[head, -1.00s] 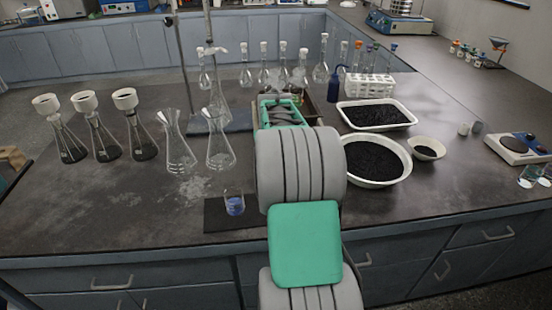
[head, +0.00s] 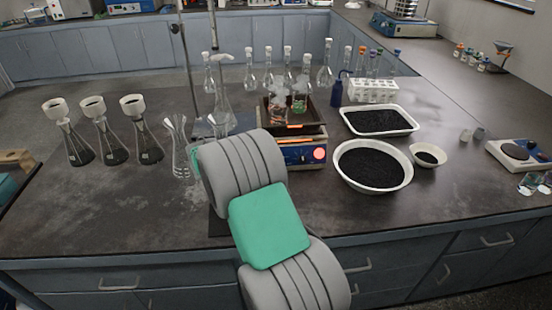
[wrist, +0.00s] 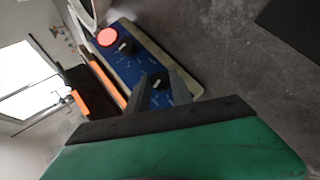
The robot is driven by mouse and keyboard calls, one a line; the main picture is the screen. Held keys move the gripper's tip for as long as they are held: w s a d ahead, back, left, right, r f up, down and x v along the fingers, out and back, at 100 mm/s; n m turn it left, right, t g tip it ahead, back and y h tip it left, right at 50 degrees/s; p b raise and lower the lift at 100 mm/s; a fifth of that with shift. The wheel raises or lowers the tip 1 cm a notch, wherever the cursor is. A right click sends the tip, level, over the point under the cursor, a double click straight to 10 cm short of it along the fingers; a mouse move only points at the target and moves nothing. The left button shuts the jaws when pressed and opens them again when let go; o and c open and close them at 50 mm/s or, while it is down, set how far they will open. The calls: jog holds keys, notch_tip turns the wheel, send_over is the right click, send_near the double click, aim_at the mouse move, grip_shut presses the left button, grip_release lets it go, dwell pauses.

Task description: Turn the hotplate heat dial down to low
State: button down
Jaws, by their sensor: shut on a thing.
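The hotplate (head: 303,152) stands mid-bench in the head view, with a blue front panel, a round red-lit disc (head: 319,154) and orange glowing edges. In the wrist view its blue panel (wrist: 142,62) is tilted and carries two dark dials. One dial (wrist: 126,46) is beside the red disc and free. The other dial (wrist: 158,83) lies between the fingers of my gripper (wrist: 159,74), which is shut on it. I cannot read the scale or tell which setting it points to. In the head view my arm hides the gripper and the panel's left part.
Steaming flasks (head: 299,103) stand at the hotplate. A bowl of black grains (head: 408,170) is close on its right, with a white tray (head: 415,118) behind. Glass flasks with funnels (head: 142,140) stand at left.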

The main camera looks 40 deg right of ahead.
jog(key=shift+s+f+n+h, duration=0.1)
jog(key=shift+f+n+h, duration=0.1)
jog(key=shift+n+h, duration=0.55)
jog(key=c, duration=1.1)
grip_release()
jog(key=shift+c, duration=0.2)
jog(key=v, duration=0.7)
jog(key=shift+a+r, duration=0.2)
jog(key=shift+a, duration=0.15)
